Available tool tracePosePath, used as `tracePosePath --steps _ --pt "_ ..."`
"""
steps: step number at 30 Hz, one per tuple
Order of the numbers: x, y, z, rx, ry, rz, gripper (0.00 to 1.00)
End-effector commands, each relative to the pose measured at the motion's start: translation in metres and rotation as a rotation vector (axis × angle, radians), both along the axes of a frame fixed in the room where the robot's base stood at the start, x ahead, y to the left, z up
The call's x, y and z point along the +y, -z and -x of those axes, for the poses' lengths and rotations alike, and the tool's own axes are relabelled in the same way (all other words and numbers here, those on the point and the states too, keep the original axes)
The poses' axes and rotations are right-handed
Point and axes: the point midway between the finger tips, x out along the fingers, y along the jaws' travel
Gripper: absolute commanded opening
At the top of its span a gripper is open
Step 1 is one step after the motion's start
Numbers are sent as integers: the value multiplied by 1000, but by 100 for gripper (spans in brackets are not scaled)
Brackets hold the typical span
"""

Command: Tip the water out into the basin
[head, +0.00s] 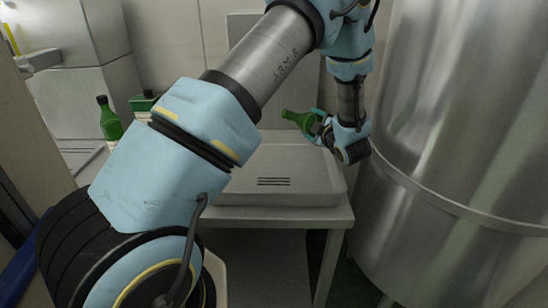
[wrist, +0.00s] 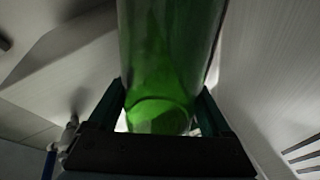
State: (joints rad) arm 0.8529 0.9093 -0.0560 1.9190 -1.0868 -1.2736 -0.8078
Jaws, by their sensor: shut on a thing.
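A green glass bottle (head: 300,119) is held above the grey basin (head: 262,198) in the head view. The bottle lies tilted, nearly sideways, with its narrow end to the left. My gripper (head: 320,126) is shut around the bottle's body. In the wrist view the bottle (wrist: 170,50) fills the middle, between the two fingers of my gripper (wrist: 165,112). The basin has dark slots in it, which also show at the lower right of the wrist view. I cannot make out any water or stream.
Another green bottle (head: 110,122) with a dark cap stands at the left, beside a green tin (head: 144,102). A large steel tank (head: 460,130) stands close on the right. The basin rests on a table (head: 300,216), with a wall behind.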

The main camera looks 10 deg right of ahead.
Motion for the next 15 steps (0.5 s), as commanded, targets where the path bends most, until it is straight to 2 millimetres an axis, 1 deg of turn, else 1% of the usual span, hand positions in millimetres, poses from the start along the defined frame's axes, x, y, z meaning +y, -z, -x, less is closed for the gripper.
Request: tracePosePath --steps 15 --pt "-2 6 -1 -6 -1 71 0"
